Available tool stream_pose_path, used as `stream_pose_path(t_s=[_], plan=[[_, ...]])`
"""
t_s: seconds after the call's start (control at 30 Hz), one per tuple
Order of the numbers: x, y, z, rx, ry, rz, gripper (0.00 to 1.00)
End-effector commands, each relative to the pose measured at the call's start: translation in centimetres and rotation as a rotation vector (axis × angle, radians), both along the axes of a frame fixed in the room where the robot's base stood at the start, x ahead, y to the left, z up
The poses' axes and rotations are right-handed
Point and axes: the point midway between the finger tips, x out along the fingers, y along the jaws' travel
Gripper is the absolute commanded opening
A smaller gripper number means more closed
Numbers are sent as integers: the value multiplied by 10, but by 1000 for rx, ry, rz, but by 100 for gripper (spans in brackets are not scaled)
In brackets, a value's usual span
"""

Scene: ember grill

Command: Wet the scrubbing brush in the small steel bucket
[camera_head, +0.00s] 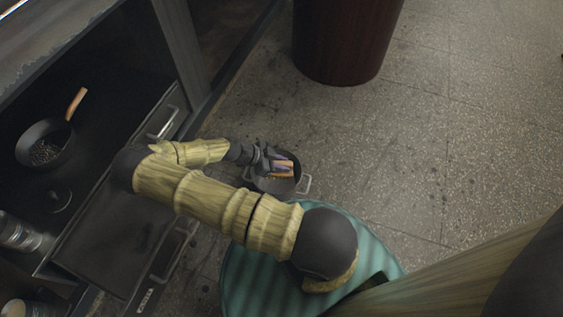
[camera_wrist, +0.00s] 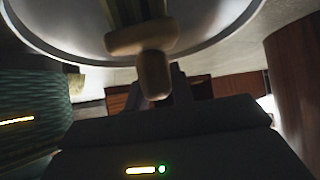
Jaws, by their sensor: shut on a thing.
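The small steel bucket (camera_head: 275,184) stands on the floor in the middle of the head view, with its handle at the right. My gripper (camera_head: 274,160) is over the bucket, shut on the scrubbing brush. The brush's tan wooden part (camera_head: 285,168) shows at the fingers, over the bucket opening. In the wrist view the wooden brush handle (camera_wrist: 153,75) points toward the camera, and a pale curved rim, apparently the bucket (camera_wrist: 225,40), surrounds the brush's far end. The bristle tips and any water are hidden, so I cannot tell whether they touch.
A dark red bin (camera_head: 345,40) stands beyond the bucket. The tiled floor (camera_head: 460,120) to the right is clear.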

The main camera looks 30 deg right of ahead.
Motion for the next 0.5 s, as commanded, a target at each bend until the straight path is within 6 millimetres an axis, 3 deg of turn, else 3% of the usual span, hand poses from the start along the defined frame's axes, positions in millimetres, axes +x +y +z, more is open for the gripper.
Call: stream_pose_path(t_s=[0.2, 0.5], plan=[[0, 1, -15, -1, 1, 1, 0], [0, 1, -16, 0, 0, 2, 0]])
